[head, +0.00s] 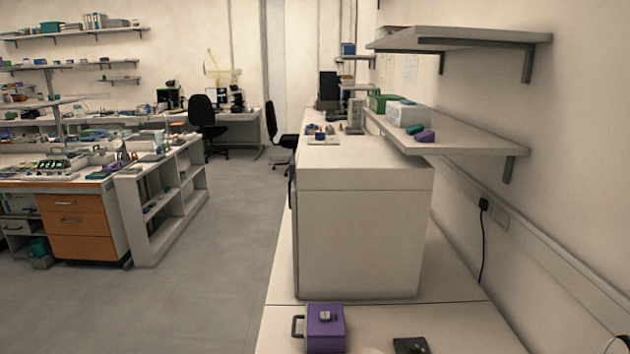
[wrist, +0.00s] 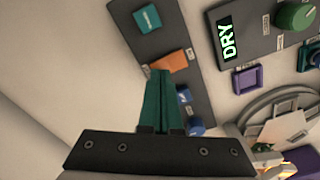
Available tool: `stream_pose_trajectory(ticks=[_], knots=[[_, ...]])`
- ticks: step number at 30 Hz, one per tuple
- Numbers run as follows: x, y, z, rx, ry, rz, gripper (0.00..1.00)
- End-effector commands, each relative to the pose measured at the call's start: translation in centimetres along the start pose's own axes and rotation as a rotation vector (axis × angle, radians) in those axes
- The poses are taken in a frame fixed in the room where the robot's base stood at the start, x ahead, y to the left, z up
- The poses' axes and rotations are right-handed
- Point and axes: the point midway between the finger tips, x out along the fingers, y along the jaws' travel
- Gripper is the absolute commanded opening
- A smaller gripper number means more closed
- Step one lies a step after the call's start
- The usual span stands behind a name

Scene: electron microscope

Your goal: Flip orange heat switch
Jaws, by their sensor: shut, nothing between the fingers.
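The orange heat switch (wrist: 170,61) sits on a dark grey panel (wrist: 188,50) in the wrist view. My gripper (wrist: 160,73) is shut and empty, its teal fingers together. The fingertips overlap the lower left part of the orange switch in the picture. I cannot tell whether they touch it. In the head view I can make out neither the switch nor my gripper.
On the panel, a teal switch (wrist: 147,18) is above the orange one and a blue knob (wrist: 195,126) below. To the right are a green DRY display (wrist: 227,38), a green knob (wrist: 294,15) and a purple square frame (wrist: 247,79). Bare pale surface lies left.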

Motion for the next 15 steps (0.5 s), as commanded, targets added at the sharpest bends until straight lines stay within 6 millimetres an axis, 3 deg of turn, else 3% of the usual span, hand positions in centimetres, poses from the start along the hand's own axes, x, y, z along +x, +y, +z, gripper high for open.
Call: stream_pose_trajectory(ticks=[15], knots=[[0.78, 0.00, -0.01, 0.000, 0.000, 0.000, 0.00]])
